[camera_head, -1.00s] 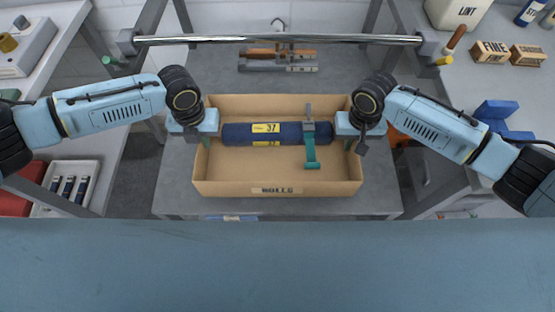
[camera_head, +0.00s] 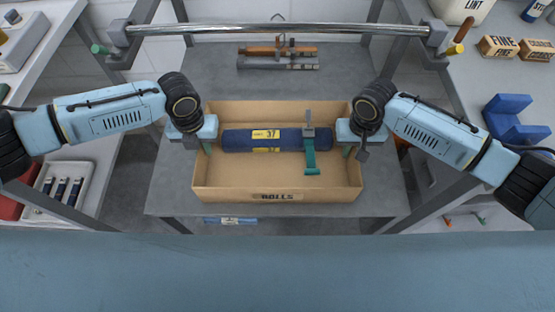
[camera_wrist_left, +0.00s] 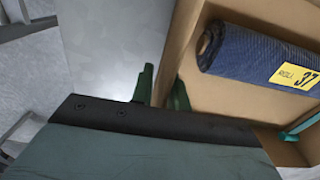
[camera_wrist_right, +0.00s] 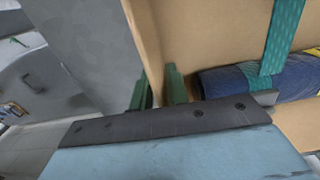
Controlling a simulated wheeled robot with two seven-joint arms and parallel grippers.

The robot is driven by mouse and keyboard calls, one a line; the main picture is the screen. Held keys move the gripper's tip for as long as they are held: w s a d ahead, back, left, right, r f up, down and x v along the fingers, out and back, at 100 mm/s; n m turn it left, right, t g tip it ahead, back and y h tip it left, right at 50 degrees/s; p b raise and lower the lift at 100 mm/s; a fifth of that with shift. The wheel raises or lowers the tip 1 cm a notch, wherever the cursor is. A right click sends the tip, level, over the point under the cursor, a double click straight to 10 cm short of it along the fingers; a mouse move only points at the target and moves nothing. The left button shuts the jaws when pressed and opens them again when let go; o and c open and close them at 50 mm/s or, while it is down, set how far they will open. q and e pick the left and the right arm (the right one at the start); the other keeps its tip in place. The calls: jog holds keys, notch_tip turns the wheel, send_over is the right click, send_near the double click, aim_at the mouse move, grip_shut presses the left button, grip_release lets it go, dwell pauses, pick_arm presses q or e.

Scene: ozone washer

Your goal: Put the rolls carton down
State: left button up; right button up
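The rolls carton (camera_head: 225,193) is an open tan box with a "ROLLS" label on its front, level over the grey table (camera_head: 175,190). I cannot tell whether its base touches the tabletop. Inside lies a dark blue roll (camera_head: 230,140) with a yellow "37" label and a green strap (camera_head: 310,158) on it. My left gripper (camera_head: 207,146) is at the carton's left wall, and my right gripper (camera_head: 347,148) is at its right wall. Both wrist views show green fingers on either side of a wall, left (camera_wrist_left: 162,88) and right (camera_wrist_right: 158,90).
A metal bar (camera_head: 280,29) crosses behind the table. Tools on a rack (camera_head: 278,60) lie at the table's back. A white tray (camera_head: 68,185) stands at left. Bare tabletop shows around the carton.

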pick_arm(q)
jog(key=shift+o, duration=0.7)
jog(key=shift+d+r, duration=0.1)
pick_arm(e)
jog(key=shift+o, duration=0.7)
jog(key=shift+a+r, duration=0.1)
pick_arm(q)
jog(key=shift+r, duration=0.25)
notch_tip(320, 180, up, 10)
jog(key=shift+r, duration=0.7)
pick_arm(e)
jog(key=shift+r, duration=0.15)
notch_tip(320, 180, up, 12)
jog(key=shift+f, duration=0.15)
pick_arm(q)
jog(key=shift+s, duration=0.1)
